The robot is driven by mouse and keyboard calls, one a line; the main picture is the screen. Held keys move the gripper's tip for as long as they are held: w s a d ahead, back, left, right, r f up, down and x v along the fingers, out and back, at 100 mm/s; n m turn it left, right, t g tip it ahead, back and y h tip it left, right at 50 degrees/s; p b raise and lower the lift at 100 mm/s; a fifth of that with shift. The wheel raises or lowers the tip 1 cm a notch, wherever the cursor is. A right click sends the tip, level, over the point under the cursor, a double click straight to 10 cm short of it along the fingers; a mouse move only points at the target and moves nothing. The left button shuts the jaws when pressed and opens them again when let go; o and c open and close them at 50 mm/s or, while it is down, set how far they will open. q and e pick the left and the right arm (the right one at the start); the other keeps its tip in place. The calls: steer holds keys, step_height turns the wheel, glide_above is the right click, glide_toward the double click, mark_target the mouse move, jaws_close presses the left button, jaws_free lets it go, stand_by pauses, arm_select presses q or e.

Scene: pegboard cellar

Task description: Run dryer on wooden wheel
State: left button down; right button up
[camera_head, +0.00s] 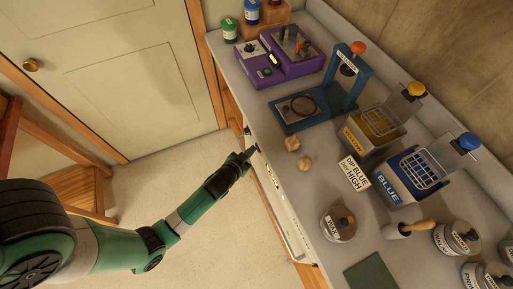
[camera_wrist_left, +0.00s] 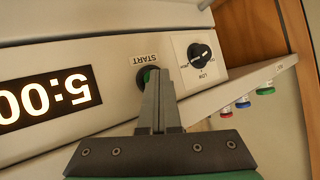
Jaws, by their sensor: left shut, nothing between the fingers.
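My left gripper (camera_head: 250,153) is shut and empty at the bench's front panel. Two small wooden pieces (camera_head: 292,143) lie on the bench; I cannot tell whether either is the wheel. My right gripper is not in view.
A sign (camera_head: 354,173) reads DIP BLUE DRY HIGH. The floor (camera_head: 200,225) beside the bench is clear.

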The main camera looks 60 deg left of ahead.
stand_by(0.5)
arm_select(q)
steer(key=shift+s+p, duration=0.5)
steer(key=shift+s, duration=0.3)
steer(key=shift+a, duration=0.1)
steer(key=s+p, duration=0.3)
steer(key=s, duration=0.2)
steer(key=shift+a+p, duration=0.2)
steer(key=shift+p, duration=0.2)
steer(key=shift+r, duration=0.1)
